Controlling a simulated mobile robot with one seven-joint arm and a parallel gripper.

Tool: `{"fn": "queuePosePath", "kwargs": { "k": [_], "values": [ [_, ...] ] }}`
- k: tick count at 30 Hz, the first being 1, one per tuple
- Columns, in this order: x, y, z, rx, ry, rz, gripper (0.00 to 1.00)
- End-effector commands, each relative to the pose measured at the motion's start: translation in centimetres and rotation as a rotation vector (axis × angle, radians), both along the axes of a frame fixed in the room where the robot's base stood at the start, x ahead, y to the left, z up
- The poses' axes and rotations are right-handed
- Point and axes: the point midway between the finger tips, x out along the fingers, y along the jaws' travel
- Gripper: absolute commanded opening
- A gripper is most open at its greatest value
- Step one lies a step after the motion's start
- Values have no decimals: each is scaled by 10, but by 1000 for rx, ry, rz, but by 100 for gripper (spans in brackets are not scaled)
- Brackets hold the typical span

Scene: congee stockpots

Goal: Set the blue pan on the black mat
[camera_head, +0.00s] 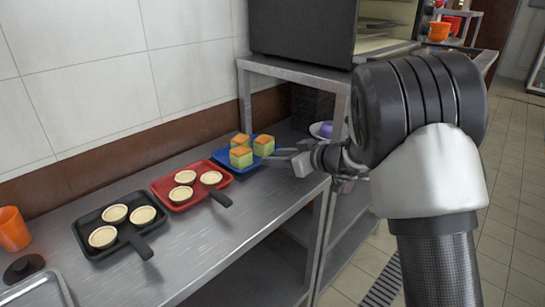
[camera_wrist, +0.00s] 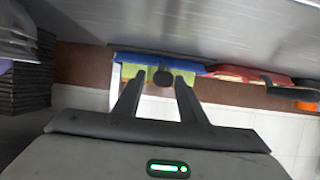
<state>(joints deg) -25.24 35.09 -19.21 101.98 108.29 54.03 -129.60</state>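The blue pan (camera_head: 222,157) lies on the steel counter at the back, near the shelf unit, with several green and orange cubes in it. In the wrist view, turned upside down, the blue pan (camera_wrist: 190,65) shows edge-on with its dark round handle end (camera_wrist: 162,76) towards me. My gripper (camera_wrist: 159,80) is open, its two fingers either side of the handle end in that view; I see no clear contact. In the head view my gripper (camera_head: 283,157) reaches in from the right beside the pan. I cannot make out a black mat for certain.
A red pan (camera_head: 195,195) and a black pan (camera_head: 85,222), both holding pale tart shells, lie left of the blue pan. An orange cup (camera_head: 13,229), dark round item (camera_head: 24,267) and metal tray (camera_head: 38,292) stand farther left. The counter's front strip is clear.

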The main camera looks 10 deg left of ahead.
Motion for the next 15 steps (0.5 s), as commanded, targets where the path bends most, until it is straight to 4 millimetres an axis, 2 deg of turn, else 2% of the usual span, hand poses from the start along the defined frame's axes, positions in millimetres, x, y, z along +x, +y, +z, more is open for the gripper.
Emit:
{"fn": "queuePosePath", "kwargs": {
  "k": [1,7,15],
  "values": [
    [-5,-11,6,2,-1,-3,37],
    [-26,-46,23,2,-2,-2,37],
    [-44,-74,36,1,0,1,37]
  ]
}}
